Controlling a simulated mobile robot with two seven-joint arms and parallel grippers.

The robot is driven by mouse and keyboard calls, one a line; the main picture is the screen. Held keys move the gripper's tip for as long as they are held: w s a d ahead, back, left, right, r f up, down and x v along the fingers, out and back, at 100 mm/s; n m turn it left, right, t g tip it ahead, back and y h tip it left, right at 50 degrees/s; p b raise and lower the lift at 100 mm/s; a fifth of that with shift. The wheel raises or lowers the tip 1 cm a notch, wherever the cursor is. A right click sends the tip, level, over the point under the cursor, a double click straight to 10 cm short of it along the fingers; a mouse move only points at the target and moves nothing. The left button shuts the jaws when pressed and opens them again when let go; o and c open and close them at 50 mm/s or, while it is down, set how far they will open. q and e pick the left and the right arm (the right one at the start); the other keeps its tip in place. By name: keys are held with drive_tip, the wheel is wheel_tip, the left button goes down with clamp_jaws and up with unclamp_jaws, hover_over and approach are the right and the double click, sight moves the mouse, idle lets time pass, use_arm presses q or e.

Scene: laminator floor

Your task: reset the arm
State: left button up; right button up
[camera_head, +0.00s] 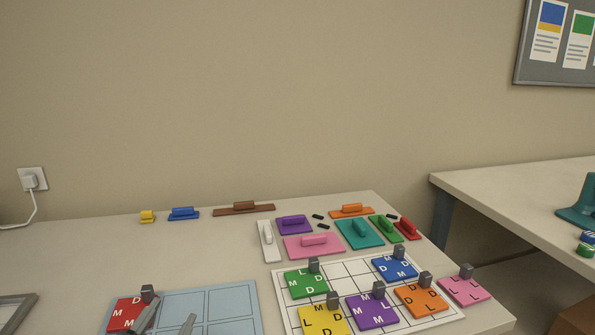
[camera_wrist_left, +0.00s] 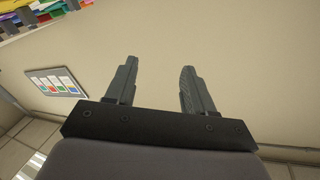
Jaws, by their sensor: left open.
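My left gripper (camera_head: 173,307) shows at the bottom of the head view, with two grey fingers apart and nothing between them. It is in front of the light blue gridded board (camera_head: 232,300), by the red lettered tile (camera_head: 122,314) at that board's left. In the left wrist view my left gripper (camera_wrist_left: 157,72) also has its fingers spread and empty, with bare wall behind them. The rest of the left arm is out of the head view. My right gripper is in neither view.
A white gridded board (camera_head: 345,272) holds lettered tiles with grey knobs, including a green tile (camera_head: 303,284). A pink tile (camera_head: 464,290) lies at its right. Several coloured handled pieces, including a teal one (camera_head: 352,232), lie behind. The table's left middle is clear; a second table (camera_head: 520,180) stands right.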

use_arm(q)
drive_tip(key=s+a+f+n+g+y, duration=0.2)
drive_tip(key=s+a+f+n+g, duration=0.15)
drive_tip(key=s+f+g, duration=0.6)
drive_tip(key=s+f+g+h, duration=0.1)
drive_tip(key=s+f+g, duration=0.1)
drive_tip(key=s+f, duration=0.4)
drive_tip(key=s+f+g, duration=0.3)
drive_tip(key=s, duration=0.5)
drive_tip(key=w+d+f+t+h+p, duration=0.2)
drive_tip(key=w+d+f+t+p, duration=0.1)
drive_tip(key=w+t, duration=0.4)
drive_tip(key=shift+f+p, duration=0.8)
drive_tip(key=shift+f, duration=0.05)
